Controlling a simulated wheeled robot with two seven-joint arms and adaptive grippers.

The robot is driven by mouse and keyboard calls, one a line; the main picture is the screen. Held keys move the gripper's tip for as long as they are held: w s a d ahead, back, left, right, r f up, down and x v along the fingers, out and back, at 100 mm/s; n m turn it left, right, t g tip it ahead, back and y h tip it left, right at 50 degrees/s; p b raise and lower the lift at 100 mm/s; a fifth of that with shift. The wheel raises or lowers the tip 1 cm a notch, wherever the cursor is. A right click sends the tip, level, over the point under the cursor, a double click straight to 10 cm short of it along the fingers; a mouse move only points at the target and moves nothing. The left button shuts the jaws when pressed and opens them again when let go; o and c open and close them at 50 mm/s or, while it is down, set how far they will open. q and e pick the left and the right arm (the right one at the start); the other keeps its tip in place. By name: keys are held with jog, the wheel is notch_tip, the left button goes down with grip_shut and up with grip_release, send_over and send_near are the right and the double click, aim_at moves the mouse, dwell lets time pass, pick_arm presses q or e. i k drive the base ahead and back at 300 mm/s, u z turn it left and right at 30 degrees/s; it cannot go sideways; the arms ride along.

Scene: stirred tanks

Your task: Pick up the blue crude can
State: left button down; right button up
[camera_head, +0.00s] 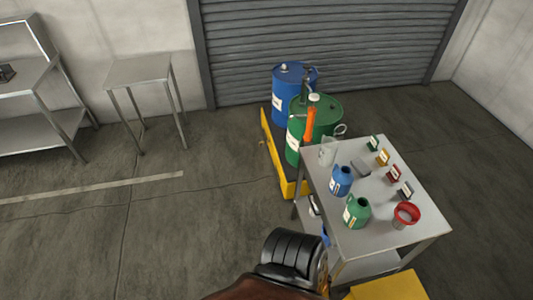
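The blue can (341,183), with a white label, stands upright on the metal table (404,245) at right. It is near the table's left edge, behind a green can (356,213) of similar shape. Neither of my grippers can be made out in the head view, and nothing is seen touching the blue can. The label is too small to read.
Blue (292,100) and green (295,130) drums stand behind on a yellow-edged pallet (282,165).

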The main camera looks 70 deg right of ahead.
aim_at(341, 181)
jog(key=z, duration=3.25)
